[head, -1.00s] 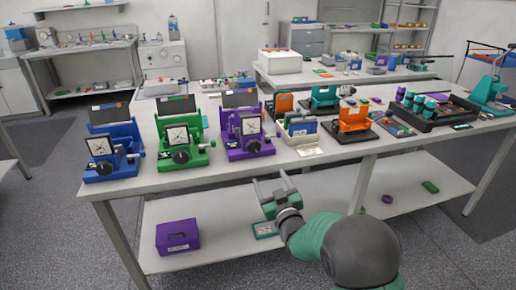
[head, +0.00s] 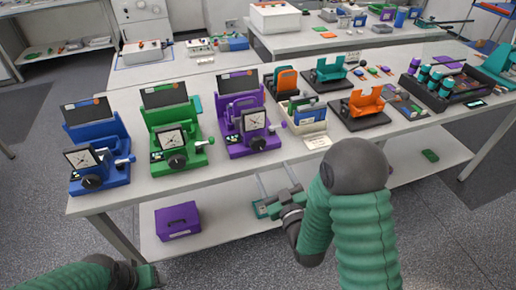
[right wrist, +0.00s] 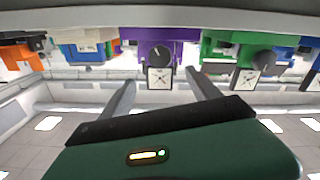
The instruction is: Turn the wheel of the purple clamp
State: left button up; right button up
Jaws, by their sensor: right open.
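The purple clamp (head: 233,142) stands on the table with a square white dial (head: 254,120) and a black wheel (head: 258,143) on its front. In the right wrist view the purple clamp (right wrist: 184,34) appears upside down, its black wheel (right wrist: 160,53) and dial (right wrist: 159,78) between the fingers in the picture. My right gripper (head: 275,172) is open and empty, in front of the table edge and below the clamp, apart from it. It also shows in the right wrist view (right wrist: 160,80). My left gripper (head: 148,276) is at the bottom left; its fingers do not show.
A green clamp (head: 166,140) and a blue clamp (head: 110,168) stand left of the purple one. A bin with a blue item (head: 303,117) and an orange holder (head: 363,105) are to its right. A purple box (head: 178,221) sits on the lower shelf.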

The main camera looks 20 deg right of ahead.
aim_at(258, 146)
jog(key=w+b, duration=0.1)
jog(key=w, duration=0.3)
jog(key=w+b, duration=0.2)
jog(key=w, duration=0.2)
jog(key=w+b, duration=0.1)
jog(key=w, duration=0.4)
jog(key=shift+a+f+b, duration=0.25)
jog(key=shift+f+b, duration=0.05)
jog(key=shift+b, duration=0.1)
jog(key=shift+w+r, duration=0.1)
jog(key=shift+w, duration=0.3)
pick_arm(q)
jog(key=s+x, duration=0.1)
jog(key=x, duration=0.5)
jog(key=shift+f, duration=0.5)
pick_arm(e)
jog(key=shift+a, duration=0.1)
